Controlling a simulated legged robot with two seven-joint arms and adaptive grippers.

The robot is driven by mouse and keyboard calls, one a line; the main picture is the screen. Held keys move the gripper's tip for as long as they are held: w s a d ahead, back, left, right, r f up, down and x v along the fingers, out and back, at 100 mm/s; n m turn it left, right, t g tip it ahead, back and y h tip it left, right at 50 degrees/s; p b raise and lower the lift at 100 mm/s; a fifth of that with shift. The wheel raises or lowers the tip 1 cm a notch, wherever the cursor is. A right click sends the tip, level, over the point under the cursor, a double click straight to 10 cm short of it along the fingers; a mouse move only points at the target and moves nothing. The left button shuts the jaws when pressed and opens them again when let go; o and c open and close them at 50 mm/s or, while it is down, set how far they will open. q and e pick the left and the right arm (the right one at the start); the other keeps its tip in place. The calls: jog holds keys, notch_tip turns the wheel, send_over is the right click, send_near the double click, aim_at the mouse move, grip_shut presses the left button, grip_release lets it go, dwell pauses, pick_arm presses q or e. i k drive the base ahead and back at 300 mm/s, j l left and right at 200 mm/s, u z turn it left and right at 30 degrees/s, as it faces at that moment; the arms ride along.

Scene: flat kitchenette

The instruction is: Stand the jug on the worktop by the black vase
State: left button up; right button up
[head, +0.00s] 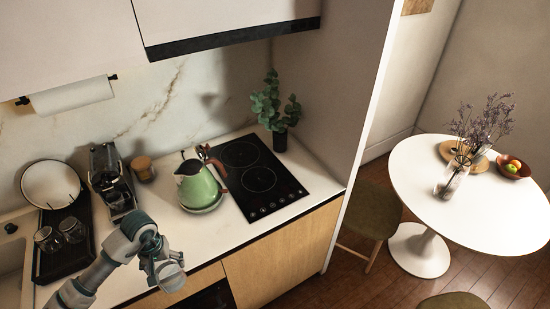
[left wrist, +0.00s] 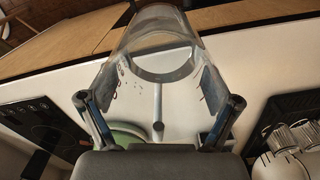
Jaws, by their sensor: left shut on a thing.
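A clear glass jug (left wrist: 152,62) is between the two fingers of my left gripper (left wrist: 158,103) in the left wrist view, with its round open rim showing. My left gripper (head: 166,262) is shut on it near the front edge of the worktop (head: 236,222) in the head view, where the jug is hard to make out. The black vase (head: 279,140) stands at the back right of the worktop, past the hob, with green leafy stems in it. The gripper is well to the left and in front of the vase. My right gripper is not in view.
A green kettle (head: 197,188) stands on the worktop left of the black hob (head: 247,170). A coffee machine (head: 112,182), a wooden-lidded jar (head: 142,168) and a dark drying rack (head: 65,262) with glasses are further left. A strip of worktop before the kettle is clear.

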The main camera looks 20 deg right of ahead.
aim_at(312, 179)
jog(key=l+z, duration=0.2)
jog(key=z, duration=0.9)
